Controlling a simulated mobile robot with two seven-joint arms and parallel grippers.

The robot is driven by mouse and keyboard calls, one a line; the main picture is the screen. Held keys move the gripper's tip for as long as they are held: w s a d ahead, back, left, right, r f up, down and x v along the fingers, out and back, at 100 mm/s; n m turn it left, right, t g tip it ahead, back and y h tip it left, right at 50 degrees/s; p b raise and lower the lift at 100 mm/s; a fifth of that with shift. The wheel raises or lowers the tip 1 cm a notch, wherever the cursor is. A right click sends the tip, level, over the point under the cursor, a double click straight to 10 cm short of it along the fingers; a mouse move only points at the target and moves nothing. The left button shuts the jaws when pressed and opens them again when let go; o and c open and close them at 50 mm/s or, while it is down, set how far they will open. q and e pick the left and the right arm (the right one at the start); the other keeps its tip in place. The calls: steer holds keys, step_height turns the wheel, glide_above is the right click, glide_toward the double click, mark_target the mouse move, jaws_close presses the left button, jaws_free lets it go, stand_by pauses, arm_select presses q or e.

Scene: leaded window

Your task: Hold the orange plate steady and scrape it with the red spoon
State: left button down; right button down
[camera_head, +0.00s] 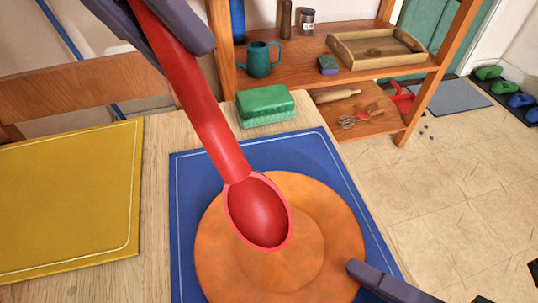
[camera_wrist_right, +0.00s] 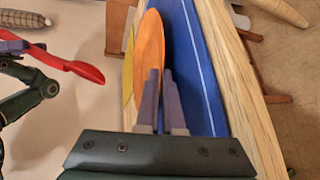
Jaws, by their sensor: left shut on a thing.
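The orange plate (camera_head: 335,255) lies on a blue placemat (camera_head: 188,220) and also shows nearly edge-on in the right wrist view (camera_wrist_right: 150,38). My left gripper (camera_head: 180,45) is shut on the handle of the red spoon (camera_head: 258,212). The spoon's bowl points down and overlaps the plate in the head view. In the right wrist view the spoon (camera_wrist_right: 85,70) is clear of the plate. My right gripper (camera_wrist_right: 160,75) is at the plate's near right rim, its fingers a small gap apart. I cannot tell whether they pinch the rim. One finger shows in the head view.
A green sponge (camera_head: 265,105) sits on the table behind the placemat. A yellow placemat (camera_head: 65,195) lies to the left. A wooden shelf (camera_head: 300,65) behind holds a teal mug (camera_head: 258,60) and a wooden tray (camera_head: 375,50). Open floor is at the right.

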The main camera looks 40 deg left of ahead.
steer(key=c, duration=1)
jaws_free()
steer(key=shift+f, duration=0.1)
steer(key=shift+d, duration=0.1)
steer(key=v, duration=1.2)
